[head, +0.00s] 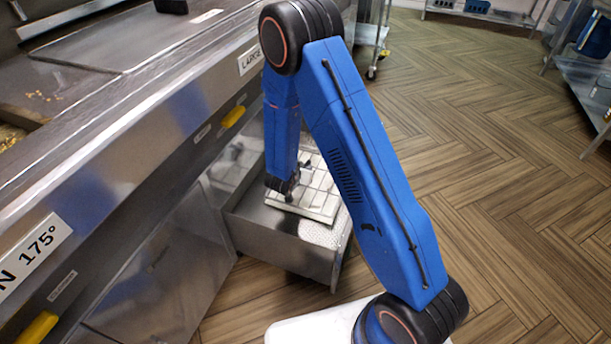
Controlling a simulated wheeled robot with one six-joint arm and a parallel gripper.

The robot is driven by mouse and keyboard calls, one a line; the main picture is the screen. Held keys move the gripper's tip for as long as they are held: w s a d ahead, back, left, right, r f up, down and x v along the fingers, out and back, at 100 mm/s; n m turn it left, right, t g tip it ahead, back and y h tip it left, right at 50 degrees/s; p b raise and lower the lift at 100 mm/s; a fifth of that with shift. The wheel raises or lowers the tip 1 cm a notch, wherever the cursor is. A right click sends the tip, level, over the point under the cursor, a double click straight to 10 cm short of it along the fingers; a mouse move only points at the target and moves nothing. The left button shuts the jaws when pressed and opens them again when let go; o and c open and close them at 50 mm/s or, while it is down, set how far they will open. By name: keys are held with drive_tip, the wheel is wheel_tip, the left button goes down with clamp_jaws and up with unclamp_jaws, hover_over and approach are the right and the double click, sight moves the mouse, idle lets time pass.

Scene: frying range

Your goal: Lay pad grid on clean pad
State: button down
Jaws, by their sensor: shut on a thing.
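My gripper (288,196) reaches down into an open steel drawer beside the frying range and is shut on the pad grid. The pad grid (318,203) is a flat, pale rectangular frame with cross bars, and it lies roughly level within the drawer's outline. A whitish, speckled pad (322,235) shows in the drawer in front of the grid's near edge. I cannot tell whether the grid touches the pad or is just above it. My arm hides part of the grid's left side, and the fingertips are small and dark.
The open drawer (285,247) has raised steel walls and juts out from the range (140,120). Yellow handles (233,117) and labels line the range front. Wooden floor (500,190) is clear to the right. A steel shelf (590,85) stands at the far right.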

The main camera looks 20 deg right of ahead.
drive_tip(key=shift+f, duration=1.9)
drive_tip(key=c, duration=1.7)
unclamp_jaws()
drive_tip(key=shift+f, duration=0.1)
drive_tip(key=v, duration=1.2)
wheel_tip(320, 180, up, 12)
drive_tip(key=w+a+n+y, duration=0.1)
drive_tip(key=w+a+y, duration=0.15)
drive_tip(key=y, duration=0.25)
drive_tip(key=s+r+n+y, duration=0.35)
drive_tip(key=s+r, duration=0.45)
drive_tip(key=r, duration=0.5)
drive_tip(key=s+d+r+n+g, duration=0.1)
drive_tip(key=s+d+r, duration=0.2)
drive_tip(key=s, duration=0.7)
drive_tip(key=s+d+r+g+h, duration=0.1)
drive_tip(key=s+d+r, duration=0.2)
drive_tip(key=s+d, duration=0.4)
drive_tip(key=s+d+r+n+g+h, duration=0.1)
drive_tip(key=s+d+r, duration=0.3)
drive_tip(key=s, duration=0.9)
drive_tip(key=shift+d+n+g, duration=0.35)
drive_tip(key=shift+d+g, duration=0.25)
drive_tip(key=shift+d, duration=0.1)
